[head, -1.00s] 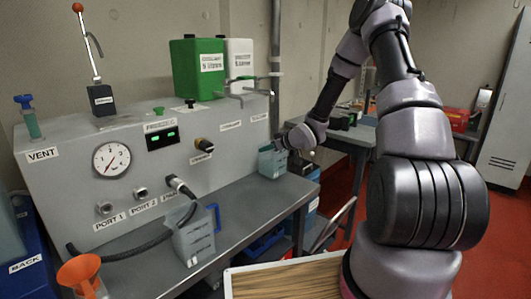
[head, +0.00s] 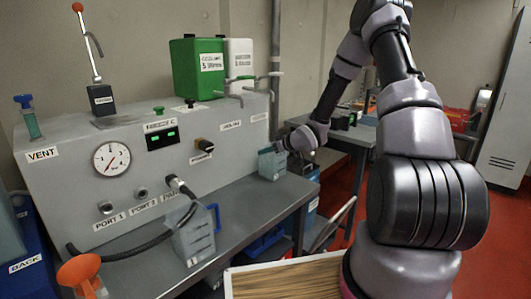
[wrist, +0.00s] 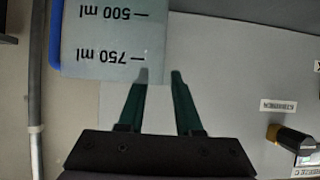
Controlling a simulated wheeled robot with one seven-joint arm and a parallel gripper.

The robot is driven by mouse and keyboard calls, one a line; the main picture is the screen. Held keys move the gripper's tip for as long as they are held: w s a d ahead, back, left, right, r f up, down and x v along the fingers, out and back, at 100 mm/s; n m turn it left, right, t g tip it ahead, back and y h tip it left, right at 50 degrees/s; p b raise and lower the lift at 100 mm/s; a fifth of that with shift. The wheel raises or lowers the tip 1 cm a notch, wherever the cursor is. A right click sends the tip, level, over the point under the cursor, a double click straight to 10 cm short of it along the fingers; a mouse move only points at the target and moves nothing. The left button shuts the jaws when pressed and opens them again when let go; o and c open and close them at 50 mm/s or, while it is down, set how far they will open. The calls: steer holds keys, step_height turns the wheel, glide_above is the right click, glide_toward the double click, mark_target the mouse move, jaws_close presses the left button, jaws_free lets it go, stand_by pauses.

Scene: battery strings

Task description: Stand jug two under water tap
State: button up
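A clear grey-green jug (head: 272,163) stands on the right end of the grey bench in the head view. The wrist view shows its wall (wrist: 110,35) upside down, with 500 ml and 750 ml marks. My gripper (head: 284,145) is at its upper right side. In the wrist view my gripper (wrist: 160,75) has its two green fingers apart, one overlapping the jug's edge and one just outside it. I cannot tell if they touch. Another jug (head: 195,236) with a blue handle stands nearer, below a black hose. Metal taps (head: 243,88) are at the panel's right end. I cannot read jug numbers.
The panel carries a gauge (head: 111,159), ports and a black knob (head: 203,145). Green (head: 197,70) and white (head: 240,62) canisters stand on top. An orange funnel (head: 79,271) is at lower left. Bare bench (head: 245,205) lies between the jugs.

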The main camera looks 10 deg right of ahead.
steer(key=s+d+r+m+h, duration=0.2)
steer(key=s+d+r+h, duration=0.15)
steer(key=s+r, duration=0.3)
steer(key=s+d+r+m+g+h, duration=0.1)
steer(key=s+d+r+m+h, duration=0.1)
steer(key=s+d+r, duration=0.45)
steer(key=s+d+r+m+h, duration=0.2)
steer(key=s+d+r+h, duration=0.15)
steer(key=r, duration=0.55)
steer(key=s+a+r+m+g+y, duration=0.1)
steer(key=s+a+r, duration=0.3)
steer(key=s, duration=0.7)
steer(key=s+a+r+m+y, duration=0.3)
steer(key=s+r+m, duration=0.1)
steer(key=s, duration=0.7)
steer(key=shift+a+r+g, duration=0.35)
steer(key=shift+r+g, duration=0.05)
steer(key=shift+r, duration=0.4)
